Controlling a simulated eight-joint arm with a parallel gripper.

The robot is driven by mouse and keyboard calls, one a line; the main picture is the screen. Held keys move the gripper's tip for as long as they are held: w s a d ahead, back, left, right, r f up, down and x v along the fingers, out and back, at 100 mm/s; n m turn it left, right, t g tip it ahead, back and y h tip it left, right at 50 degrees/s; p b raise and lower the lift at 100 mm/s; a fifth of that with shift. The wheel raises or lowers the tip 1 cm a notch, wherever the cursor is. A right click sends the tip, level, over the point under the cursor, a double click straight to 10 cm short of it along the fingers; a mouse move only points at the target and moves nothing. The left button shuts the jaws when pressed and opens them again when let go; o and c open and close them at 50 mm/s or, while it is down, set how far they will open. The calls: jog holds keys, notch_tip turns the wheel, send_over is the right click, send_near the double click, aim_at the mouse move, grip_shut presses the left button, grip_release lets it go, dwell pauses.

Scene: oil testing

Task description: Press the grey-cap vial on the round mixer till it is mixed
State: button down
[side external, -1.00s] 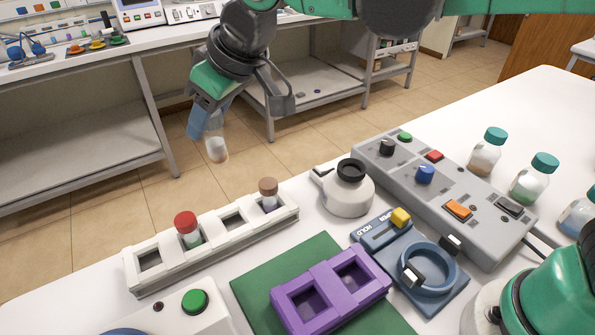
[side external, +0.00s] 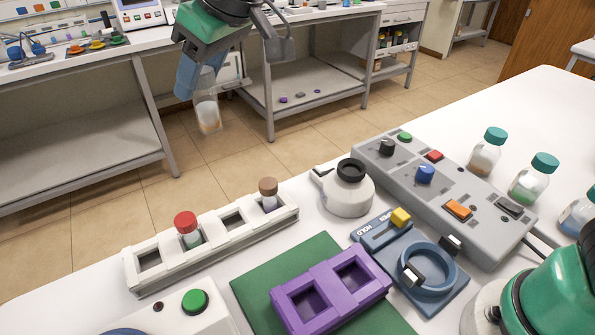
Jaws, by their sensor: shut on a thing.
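My gripper (side external: 200,84) is above and behind the white rack, high over the table's far edge. It is shut on a clear vial (side external: 207,113) that hangs slightly tilted, with pale contents and a brownish layer at the bottom. The vial's cap is hidden between the fingers, so its colour cannot be told. The round mixer (side external: 348,193) is a white, round-bodied device with a black cup on top, standing mid-table right of the rack. Nothing sits on its cup. The vial is well apart from it, up and to the left.
The white rack (side external: 168,273) holds a red-cap vial (side external: 187,230) and a brown-cap vial (side external: 268,194); two slots are empty. A purple holder (side external: 318,300) stands on a green mat (side external: 255,285). A blue ring clamp (side external: 452,283), a grey button panel (side external: 470,185) and teal-cap bottles (side external: 487,153) are at right.

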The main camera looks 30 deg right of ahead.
dwell(0.3)
jog(key=d+f+m+h, duration=0.1)
jog(key=d+f+m, duration=0.15)
jog(key=d, duration=0.75)
jog(key=m+t+h, duration=0.1)
jog(key=m+h, duration=0.1)
jog(key=m, duration=0.2)
send_over(351, 172)
jog(key=shift+n, duration=0.25)
jog(key=shift+f, duration=5.35)
jog(key=shift+f, duration=0.45)
notch_tip(351, 172, up, 7)
